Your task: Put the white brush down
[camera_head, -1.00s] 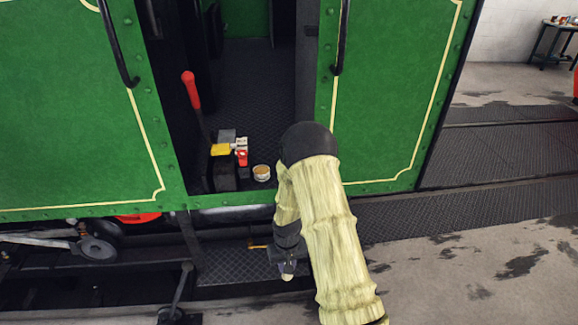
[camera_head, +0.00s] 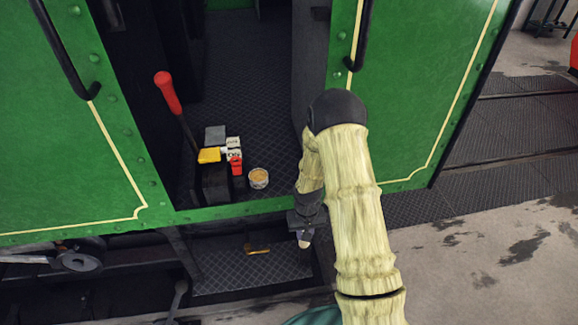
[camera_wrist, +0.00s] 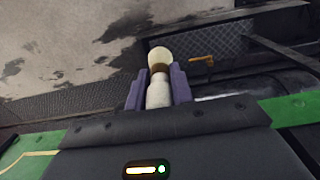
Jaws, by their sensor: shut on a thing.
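My gripper (camera_wrist: 158,88) is shut on the white brush (camera_wrist: 159,94), whose pale rounded end points away from the wrist between the purple fingers. In the head view my gripper (camera_head: 305,226) hangs at the right side of the doorway, near the tram's sill, and the brush's pale tip (camera_head: 304,243) shows below it. The brush is apart from the step below, as far as I can see. Much of it is hidden by the gripper.
A small tin (camera_head: 258,178), a yellow item (camera_head: 209,155), a red item (camera_head: 235,166) and a grey block (camera_head: 214,135) stand on the cab floor (camera_head: 255,108). A red-handled lever (camera_head: 167,92) rises at left. An orange-brown piece (camera_head: 257,249) lies on the step (camera_head: 225,270).

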